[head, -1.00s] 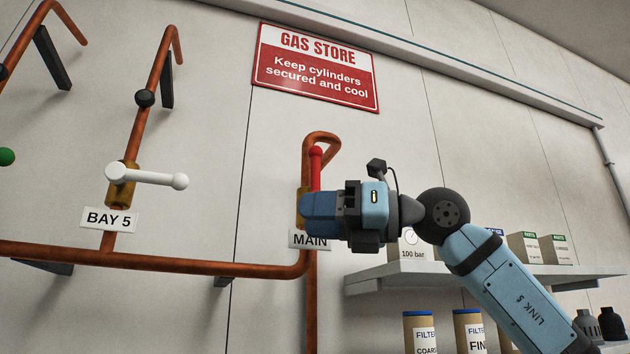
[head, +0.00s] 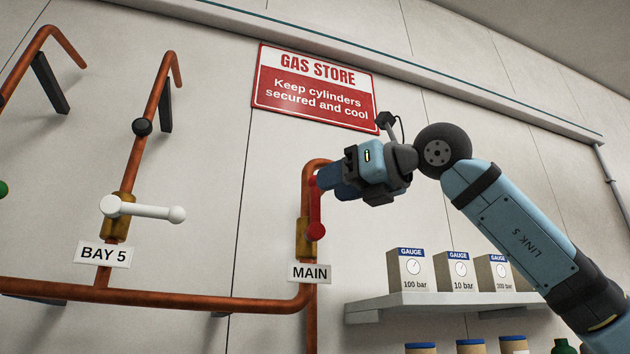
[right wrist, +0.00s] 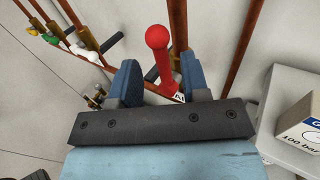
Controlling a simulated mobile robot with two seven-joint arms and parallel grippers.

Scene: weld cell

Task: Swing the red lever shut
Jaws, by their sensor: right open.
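The red lever (head: 316,213) stands upright, in line with the copper pipe, on the brass valve above the MAIN label (head: 309,272). My right gripper (head: 326,187) is at the lever's upper end in the head view. In the right wrist view the red lever (right wrist: 159,58) shows between the two blue fingers of my right gripper (right wrist: 158,85), with its ball end beyond them. The fingers are open, with a gap on each side of the lever. The fingers partly hide the lever's top in the head view. My left gripper is not in view.
A white lever (head: 145,210) lies level on the BAY 5 valve to the left. A shelf (head: 450,302) with gauge boxes (head: 411,268) stands below my right arm. The GAS STORE sign (head: 315,85) hangs above on the wall.

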